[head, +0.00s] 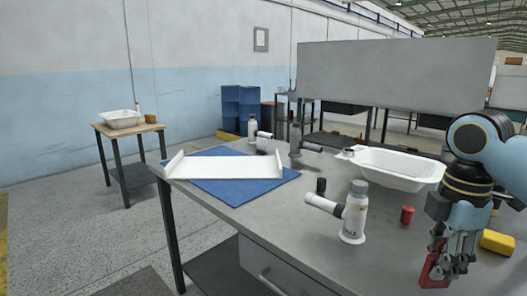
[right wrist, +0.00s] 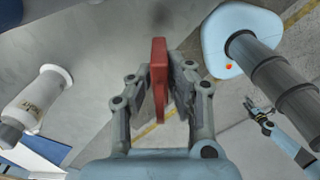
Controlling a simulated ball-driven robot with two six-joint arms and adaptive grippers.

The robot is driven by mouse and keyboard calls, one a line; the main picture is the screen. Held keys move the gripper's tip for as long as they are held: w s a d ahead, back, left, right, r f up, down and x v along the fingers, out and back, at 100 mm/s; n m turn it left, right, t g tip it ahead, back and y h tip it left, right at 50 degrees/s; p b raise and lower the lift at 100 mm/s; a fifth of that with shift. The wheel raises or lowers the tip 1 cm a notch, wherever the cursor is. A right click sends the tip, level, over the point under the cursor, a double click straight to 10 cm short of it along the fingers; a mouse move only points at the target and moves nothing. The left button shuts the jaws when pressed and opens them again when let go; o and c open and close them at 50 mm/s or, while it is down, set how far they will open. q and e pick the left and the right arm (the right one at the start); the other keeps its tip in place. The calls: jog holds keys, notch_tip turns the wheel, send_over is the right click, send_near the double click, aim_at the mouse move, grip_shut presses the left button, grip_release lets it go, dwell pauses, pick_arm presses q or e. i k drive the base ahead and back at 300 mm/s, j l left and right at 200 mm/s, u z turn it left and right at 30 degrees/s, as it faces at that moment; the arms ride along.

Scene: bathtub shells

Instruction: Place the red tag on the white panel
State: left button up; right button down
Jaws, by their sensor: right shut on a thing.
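The red tag (head: 435,264) is a thin red plate. My right gripper (head: 452,270) is shut on it, at the table's right front. In the right wrist view the tag (right wrist: 159,75) stands edge-on between the two fingers (right wrist: 160,92). The white panel (head: 228,166) lies on a blue mat at the left of the table, with raised ends, well apart from the right gripper. My left gripper is outside the head view; it seems to show small at the right of the right wrist view (right wrist: 260,113), too small to tell its state.
A white bottle-like fixture (head: 354,215) stands between the panel and the right gripper. A white tub (head: 398,168), a small red cylinder (head: 407,215) and a yellow block (head: 497,242) are near the gripper. Two further fixtures stand behind the blue mat (head: 235,190).

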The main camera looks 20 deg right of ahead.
aim_at(216, 166)
jog(key=i+u, duration=0.4)
jog(key=i, duration=0.4)
jog(key=i+l+u, duration=0.15)
jog(key=i+u, duration=0.25)
jog(key=i, duration=0.4)
jog(key=i+l, duration=0.25)
jog(key=l, duration=0.2)
jog(key=u, duration=0.05)
